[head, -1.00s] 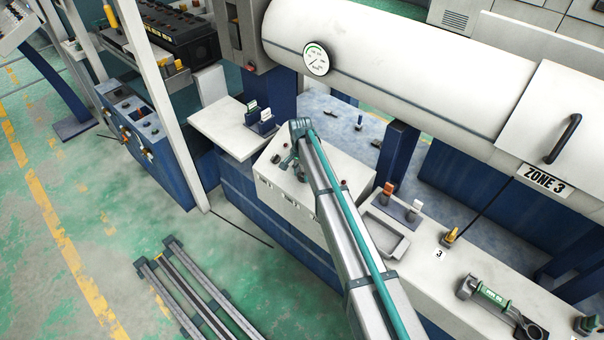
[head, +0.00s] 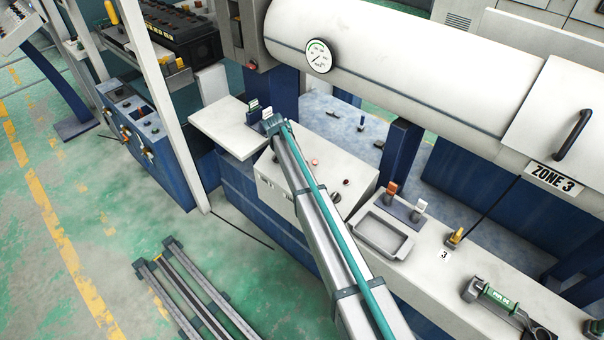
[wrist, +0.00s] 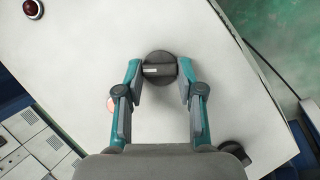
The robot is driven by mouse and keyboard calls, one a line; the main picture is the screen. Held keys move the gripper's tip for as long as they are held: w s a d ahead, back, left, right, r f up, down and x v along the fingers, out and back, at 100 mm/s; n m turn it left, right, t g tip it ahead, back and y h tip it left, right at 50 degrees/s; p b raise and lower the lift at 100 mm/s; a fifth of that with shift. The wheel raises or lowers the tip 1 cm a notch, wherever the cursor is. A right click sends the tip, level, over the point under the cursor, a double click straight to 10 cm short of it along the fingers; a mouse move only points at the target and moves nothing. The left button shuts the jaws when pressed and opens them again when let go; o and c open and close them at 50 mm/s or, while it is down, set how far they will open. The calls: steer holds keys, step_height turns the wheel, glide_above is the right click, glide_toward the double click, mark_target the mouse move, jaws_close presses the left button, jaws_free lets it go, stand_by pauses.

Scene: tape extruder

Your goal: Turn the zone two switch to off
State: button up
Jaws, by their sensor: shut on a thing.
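A round black switch knob (wrist: 159,68) with a raised bar and a small pale mark stands on a white panel (wrist: 90,50) in the wrist view. Its bar lies roughly level across the picture. My gripper (wrist: 160,78) has one finger on each side of the knob and is shut on it. No zone label on this knob is readable. In the head view the white sloping panel (head: 325,150) stands at the middle, and my arm hides the gripped knob and my gripper.
A second black knob (wrist: 233,150) is partly hidden at the lower right in the wrist view. A dark red lamp (wrist: 33,8) is at the upper left. A pinkish button (wrist: 114,104) shows behind the left finger. A grey tray (head: 383,235) lies right of the panel.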

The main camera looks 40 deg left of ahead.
steer(key=n, duration=0.1)
steer(key=n+t+h, duration=0.1)
steer(key=n, duration=0.1)
steer(key=shift+s+a+f+t, duration=0.1)
steer(key=shift+s+a+t, duration=0.05)
steer(key=shift+t, duration=0.15)
steer(key=shift+s+f+n+t+h+b, duration=0.15)
steer(key=shift+n+t, duration=0.3)
steer(key=shift+n, duration=0.5)
steer(key=shift+r+n+t+h+b, duration=0.2)
steer(key=shift+n+t, duration=0.25)
steer(key=shift+n, duration=0.5)
steer(key=o, duration=1.1)
steer(key=shift+o, duration=0.2)
steer(key=v, duration=1.1)
steer(key=shift+s+a+r, duration=0.2)
steer(key=shift+r, duration=0.1)
